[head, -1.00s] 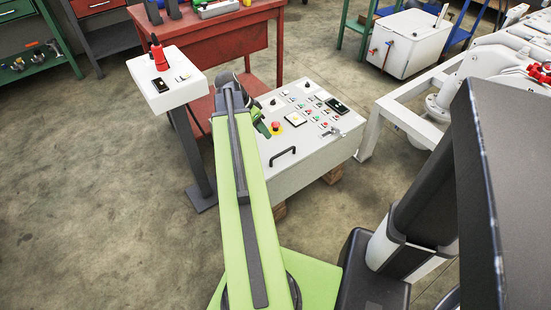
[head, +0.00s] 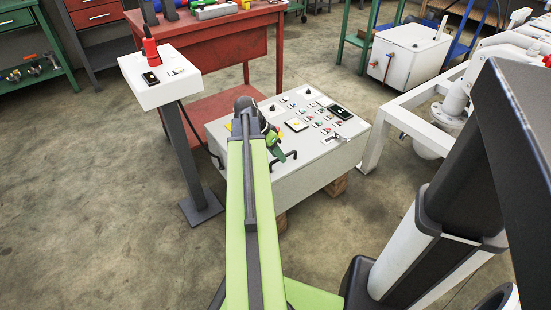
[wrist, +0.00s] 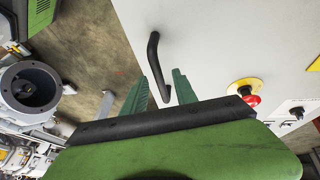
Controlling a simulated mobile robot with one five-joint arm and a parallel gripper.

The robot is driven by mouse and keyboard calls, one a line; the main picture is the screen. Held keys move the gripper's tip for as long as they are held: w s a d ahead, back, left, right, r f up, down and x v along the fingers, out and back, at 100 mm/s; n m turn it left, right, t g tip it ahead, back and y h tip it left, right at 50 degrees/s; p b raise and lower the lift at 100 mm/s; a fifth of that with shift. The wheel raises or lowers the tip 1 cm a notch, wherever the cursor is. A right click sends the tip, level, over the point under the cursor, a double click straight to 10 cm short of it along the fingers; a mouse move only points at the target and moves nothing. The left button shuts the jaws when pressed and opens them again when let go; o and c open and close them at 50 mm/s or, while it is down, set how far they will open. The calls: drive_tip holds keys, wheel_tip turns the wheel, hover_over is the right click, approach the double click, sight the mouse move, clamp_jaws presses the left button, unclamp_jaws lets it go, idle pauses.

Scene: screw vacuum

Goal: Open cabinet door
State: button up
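The cabinet (head: 318,170) is a white box with a control panel on its sloped top. The fingers are apart, so my gripper is open. I cannot tell whether either finger touches the handle. The cabinet's pale front (wrist: 220,40) appears flat, with no open gap visible.
A white pedestal box (head: 160,85) on a dark post stands left of the cabinet. A red workbench (head: 215,45) is behind it, and a white frame (head: 400,120) is to the right. A red stop button (wrist: 250,99) is near the gripper. The floor at left is clear.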

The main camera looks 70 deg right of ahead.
drive_tip(key=c, duration=0.7)
clamp_jaws()
drive_tip(key=shift+w, duration=0.1)
idle(0.4)
